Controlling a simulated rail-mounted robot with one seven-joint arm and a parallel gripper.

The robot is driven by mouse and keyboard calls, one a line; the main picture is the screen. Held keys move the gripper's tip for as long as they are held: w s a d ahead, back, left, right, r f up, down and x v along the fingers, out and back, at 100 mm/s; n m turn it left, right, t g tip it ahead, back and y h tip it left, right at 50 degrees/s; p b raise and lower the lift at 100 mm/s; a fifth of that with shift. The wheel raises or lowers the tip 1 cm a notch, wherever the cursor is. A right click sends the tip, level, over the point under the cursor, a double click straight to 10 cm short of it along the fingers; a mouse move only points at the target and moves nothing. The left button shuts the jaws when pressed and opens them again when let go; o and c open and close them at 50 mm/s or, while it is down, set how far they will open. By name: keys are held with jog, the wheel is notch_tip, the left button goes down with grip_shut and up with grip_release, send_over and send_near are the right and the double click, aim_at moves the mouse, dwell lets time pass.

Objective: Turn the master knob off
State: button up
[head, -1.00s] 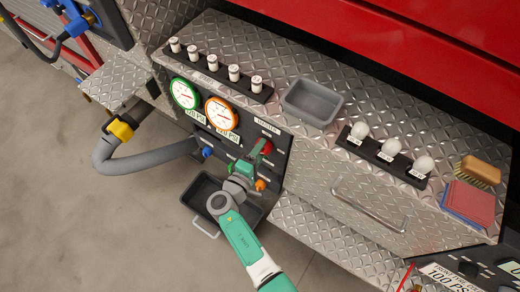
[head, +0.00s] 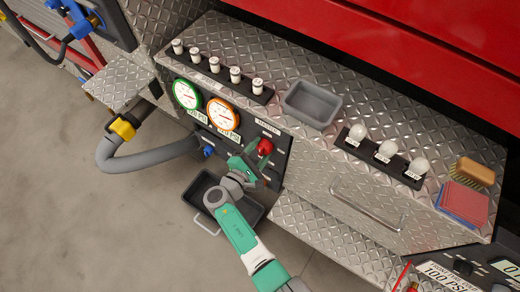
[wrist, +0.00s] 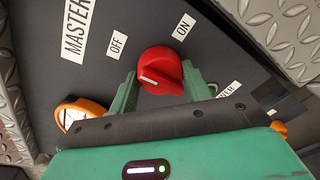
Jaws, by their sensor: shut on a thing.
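The red master knob (wrist: 160,71) shows in the wrist view between my gripper's two green fingers, with a white mark on its lower-left face. I cannot tell for sure which label the mark points to. The OFF label (wrist: 117,44) is up and left of the knob, the ON label (wrist: 183,27) is above it to the right, and the MASTER label (wrist: 77,27) is at the upper left. In the head view the red knob (head: 265,146) sits on the dark panel. My gripper (wrist: 163,84) is shut on the knob's sides.
Two gauges (head: 222,114) and a blue knob (head: 208,152) are left of my gripper. A dark bin (head: 199,190) is below the panel. Bulbs (head: 388,150) and a grey tray (head: 311,103) rest on the ledge.

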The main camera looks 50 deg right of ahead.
dwell(0.4)
jog(key=o, duration=1)
jog(key=shift+c, duration=0.2)
jog(key=shift+a+r, duration=0.15)
jog(key=shift+a, duration=0.2)
jog(key=p+v, duration=0.2)
jog(key=v, duration=0.5)
